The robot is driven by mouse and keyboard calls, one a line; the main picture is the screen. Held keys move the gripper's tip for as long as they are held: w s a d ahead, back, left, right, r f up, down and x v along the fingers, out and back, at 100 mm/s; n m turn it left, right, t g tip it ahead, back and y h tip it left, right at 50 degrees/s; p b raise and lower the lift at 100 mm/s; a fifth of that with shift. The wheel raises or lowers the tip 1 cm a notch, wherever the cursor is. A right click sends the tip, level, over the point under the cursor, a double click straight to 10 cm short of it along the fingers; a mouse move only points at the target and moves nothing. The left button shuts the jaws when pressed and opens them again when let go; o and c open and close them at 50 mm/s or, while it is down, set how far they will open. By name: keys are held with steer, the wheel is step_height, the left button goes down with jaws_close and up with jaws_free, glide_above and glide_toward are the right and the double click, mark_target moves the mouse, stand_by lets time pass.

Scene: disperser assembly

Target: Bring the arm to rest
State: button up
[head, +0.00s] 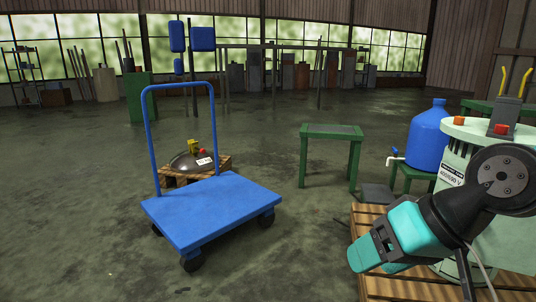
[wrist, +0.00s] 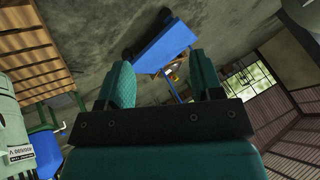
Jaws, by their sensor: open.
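My gripper (head: 368,258) is at the lower right of the head view, with teal jaws on a dark wrist. It is in front of the pale green disperser (head: 462,165) and above a wooden pallet. In the wrist view my gripper (wrist: 166,84) shows two teal fingers standing apart with nothing between them. The gap looks out toward the blue cart and the floor. The pale green disperser (wrist: 14,150) also shows at the left edge of the wrist view. My arm hides part of the disperser in the head view.
A blue cart (head: 212,209) stands left of centre. Behind it a dark dome lid sits on a small pallet (head: 176,180). A green table (head: 332,131) is at centre right. A blue jug (head: 427,140) stands on a green stand. The slatted pallet (head: 364,217) lies below my gripper. Open floor lies between.

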steer(key=s+r+n+g+h+p, duration=0.2)
steer(key=s+r+n+g+p, duration=0.25)
steer(key=s+r, duration=0.4)
step_height(320, 180, up, 35)
steer(key=p, duration=3.6)
steer(key=shift+s+a+f+p, duration=0.2)
steer(key=shift+s+a+p, duration=0.15)
steer(key=shift+s+a, duration=0.1)
steer(key=shift+t, duration=0.25)
